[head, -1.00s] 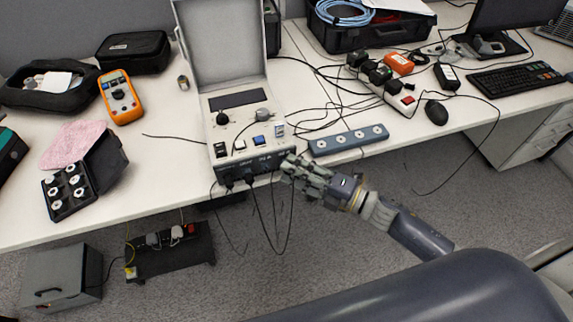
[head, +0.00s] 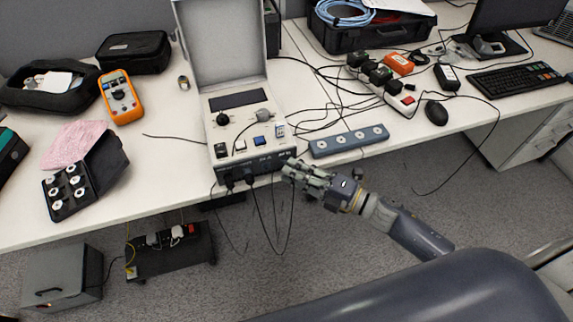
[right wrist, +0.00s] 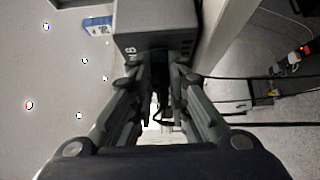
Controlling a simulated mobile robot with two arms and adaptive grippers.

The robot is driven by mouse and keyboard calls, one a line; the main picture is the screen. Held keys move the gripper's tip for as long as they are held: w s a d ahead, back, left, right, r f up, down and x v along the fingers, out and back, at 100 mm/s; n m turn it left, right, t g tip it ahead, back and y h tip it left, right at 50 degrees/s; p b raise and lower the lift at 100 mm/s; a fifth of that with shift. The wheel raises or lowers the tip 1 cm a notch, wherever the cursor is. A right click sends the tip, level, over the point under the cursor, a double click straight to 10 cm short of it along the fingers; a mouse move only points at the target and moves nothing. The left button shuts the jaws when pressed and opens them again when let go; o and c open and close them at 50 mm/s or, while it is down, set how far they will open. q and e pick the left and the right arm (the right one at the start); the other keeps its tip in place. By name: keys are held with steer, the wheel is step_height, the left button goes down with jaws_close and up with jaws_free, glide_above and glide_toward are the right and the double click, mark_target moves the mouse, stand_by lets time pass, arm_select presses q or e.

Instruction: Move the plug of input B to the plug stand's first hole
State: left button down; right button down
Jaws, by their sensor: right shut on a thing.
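The calibration device (head: 228,164) stands at the table's front edge with its lid up. Its front face carries sockets with dark plugs and hanging cables. My right gripper (head: 288,168) is at the right end of that face, shut on the plug of input B. In the right wrist view the fingers (right wrist: 164,78) close around the dark plug (right wrist: 160,74), right by the device's face (right wrist: 150,40) marked with a B. The fingers hide much of the plug; whether it is still seated I cannot tell. The plug stand (head: 348,141), a blue-grey bar with several white-ringed holes, lies right of the device. My left gripper is out of view.
Black cables run over the table behind the plug stand to a power strip (head: 393,96). A mouse (head: 436,112) and keyboard (head: 515,78) are further right. An orange multimeter (head: 121,97) and a black case of round parts (head: 66,190) are left. Cables hang below the device.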

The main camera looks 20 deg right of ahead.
steer(key=shift+s, duration=0.4)
stand_by(0.5)
steer(key=s+p, duration=0.1)
steer(key=s, duration=0.2)
steer(key=shift+s+d, duration=0.1)
steer(key=shift+s, duration=0.15)
stand_by(0.3)
steer(key=shift+r, duration=0.1)
